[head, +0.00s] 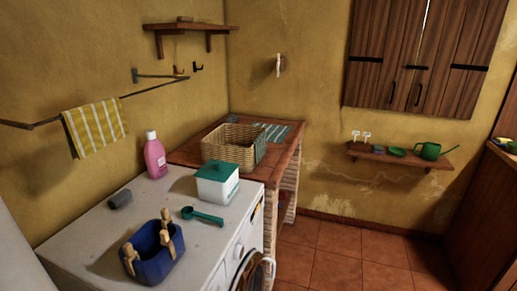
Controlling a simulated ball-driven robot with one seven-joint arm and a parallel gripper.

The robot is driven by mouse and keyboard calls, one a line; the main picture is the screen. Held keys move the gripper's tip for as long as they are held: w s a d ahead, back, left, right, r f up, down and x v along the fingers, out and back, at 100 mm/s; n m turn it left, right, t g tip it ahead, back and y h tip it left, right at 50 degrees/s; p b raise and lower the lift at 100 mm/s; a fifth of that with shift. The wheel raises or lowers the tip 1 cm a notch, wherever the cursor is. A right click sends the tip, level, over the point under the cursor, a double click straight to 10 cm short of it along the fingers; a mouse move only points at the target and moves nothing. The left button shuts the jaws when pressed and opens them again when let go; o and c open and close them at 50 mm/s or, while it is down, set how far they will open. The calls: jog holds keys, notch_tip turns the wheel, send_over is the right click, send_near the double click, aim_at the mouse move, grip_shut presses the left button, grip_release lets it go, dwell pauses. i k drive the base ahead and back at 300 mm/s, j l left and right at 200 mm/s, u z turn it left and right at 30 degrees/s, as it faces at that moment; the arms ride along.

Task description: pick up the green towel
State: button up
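A white washing machine (104,219) stands in front of the counter, its round door ajar. On it are a pink bottle (155,158), a green-lidded box (217,184), a green scoop (203,216) and a blue peg basket (150,262). A yellow striped towel (95,127) hangs left. Floor (340,255) is clear.

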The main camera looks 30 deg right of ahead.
aim_at(260, 143)
jog(key=i+l+u, duration=0.1)
jog(key=i+l, duration=0.15)
jog(key=i+l+u, duration=0.1)
jog(key=l, duration=0.35)
jog(key=i+l+u, duration=0.15)
jog(key=i+l, duration=0.15)
jog(key=i+l+u, duration=0.1)
jog(key=l, duration=0.35)
jog(key=i, duration=0.1)
